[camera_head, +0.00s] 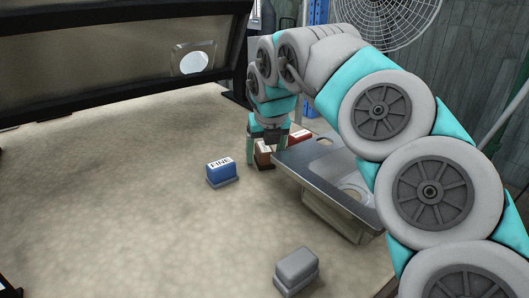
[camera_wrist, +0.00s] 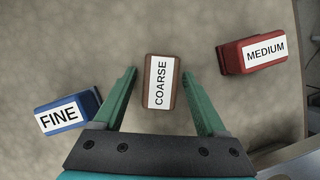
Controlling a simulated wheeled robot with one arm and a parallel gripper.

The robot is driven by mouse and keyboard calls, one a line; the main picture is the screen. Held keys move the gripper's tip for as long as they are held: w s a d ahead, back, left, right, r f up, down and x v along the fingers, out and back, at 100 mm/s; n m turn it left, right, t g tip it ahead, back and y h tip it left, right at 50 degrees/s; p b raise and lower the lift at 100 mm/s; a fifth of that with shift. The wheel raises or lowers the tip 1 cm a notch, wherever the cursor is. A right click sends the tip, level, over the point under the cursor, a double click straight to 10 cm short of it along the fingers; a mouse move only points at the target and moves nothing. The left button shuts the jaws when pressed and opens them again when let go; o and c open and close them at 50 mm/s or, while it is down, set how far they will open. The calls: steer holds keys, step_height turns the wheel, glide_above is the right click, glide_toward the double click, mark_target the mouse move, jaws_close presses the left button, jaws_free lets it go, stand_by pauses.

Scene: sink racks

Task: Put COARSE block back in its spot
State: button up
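The COARSE block (camera_wrist: 161,82) is brown with a white label and stands between the spread fingers of my gripper (camera_wrist: 159,74) in the wrist view. A gap shows on each side of it, so my gripper is open and not holding it. In the head view, my gripper (camera_head: 265,152) points down at the brown block (camera_head: 263,160), partly hiding it, beside the sink's left edge. I cannot make out an empty spot for the block in either view.
The blue FINE block (camera_head: 221,173) stands left of my gripper, and the red MEDIUM block (camera_head: 299,137) right behind it. A metal sink (camera_head: 318,166) lies to the right. A grey block (camera_head: 297,268) sits at the front. The left tabletop is clear before a dark framed panel (camera_head: 110,50).

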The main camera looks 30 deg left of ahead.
stand_by(0.3)
steer(key=v, duration=1.2)
steer(key=shift+r, duration=0.2)
stand_by(0.7)
